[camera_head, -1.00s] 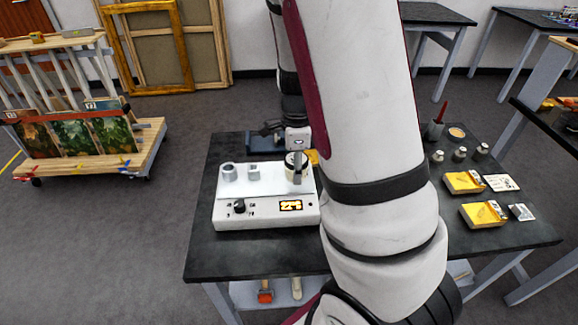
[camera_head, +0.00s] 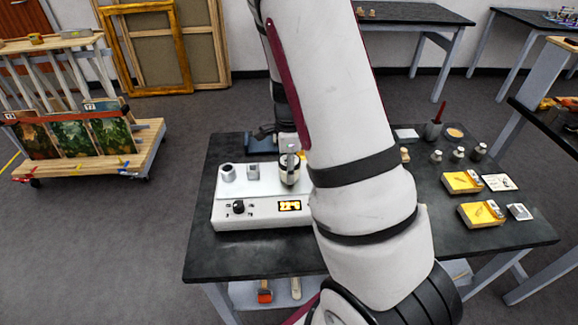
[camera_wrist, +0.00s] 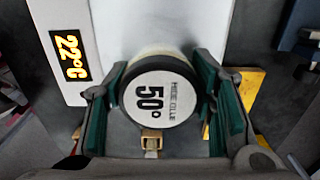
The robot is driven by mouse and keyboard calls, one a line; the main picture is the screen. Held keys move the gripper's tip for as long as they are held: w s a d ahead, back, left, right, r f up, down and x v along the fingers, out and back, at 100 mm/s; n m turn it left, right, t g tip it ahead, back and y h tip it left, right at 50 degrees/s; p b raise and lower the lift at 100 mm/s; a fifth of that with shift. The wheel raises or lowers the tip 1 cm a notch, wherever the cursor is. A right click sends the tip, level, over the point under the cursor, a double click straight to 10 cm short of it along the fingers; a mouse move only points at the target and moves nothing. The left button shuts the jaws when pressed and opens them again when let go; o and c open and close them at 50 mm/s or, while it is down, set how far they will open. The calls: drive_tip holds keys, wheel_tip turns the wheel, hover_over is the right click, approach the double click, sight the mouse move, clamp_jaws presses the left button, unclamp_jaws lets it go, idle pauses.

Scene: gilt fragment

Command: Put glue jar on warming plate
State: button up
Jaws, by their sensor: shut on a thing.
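The glue jar (camera_wrist: 158,95) has a round pale lid with a dark rim, marked "HIDE GLUE 50°", in the wrist view. My gripper (camera_wrist: 162,82) is shut on it, with green-padded fingers on its left and right sides. The head view shows the jar (camera_head: 289,172) upright at the right part of the warming plate (camera_head: 265,180), partly hidden by my gripper (camera_head: 290,156). The plate is a white box with a knob and a lit "22°C" display, and it also shows in the wrist view (camera_wrist: 125,22). I cannot tell whether the jar touches the plate.
Two small grey containers (camera_head: 228,172) (camera_head: 253,171) stand on the plate's left part. Yellow boxes (camera_head: 462,182), small bottles (camera_head: 458,154) and a pot with a red handle (camera_head: 433,129) are on the right of the dark table (camera_head: 270,258). The table's front left is clear.

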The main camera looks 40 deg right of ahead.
drive_tip(key=o, duration=1.3)
wheel_tip(320, 180, up, 12)
drive_tip(key=shift+f, duration=0.1)
drive_tip(key=shift+a+r, duration=0.15)
drive_tip(key=shift+r, duration=0.15)
drive_tip(key=s+a+r+n+t+y, duration=0.1)
drive_tip(key=s+a+r+n, duration=0.2)
drive_tip(key=a+r+n, duration=0.25)
drive_tip(key=s+a+r+n+t, duration=0.2)
drive_tip(key=s+a+r+n, duration=0.2)
drive_tip(key=a+r+n, duration=0.15)
drive_tip(key=s+a+r+n+t, duration=0.1)
drive_tip(key=s+a+r+n, duration=0.1)
drive_tip(key=s+n, duration=0.3)
drive_tip(key=s+a+r+n+t+h, duration=0.1)
drive_tip(key=s+a+r+n, duration=0.1)
drive_tip(key=s+a+n, duration=0.2)
drive_tip(key=shift+s+a+r+n, duration=0.25)
drive_tip(key=shift+s+n, duration=0.7)
drive_tip(key=shift+n, duration=1.45)
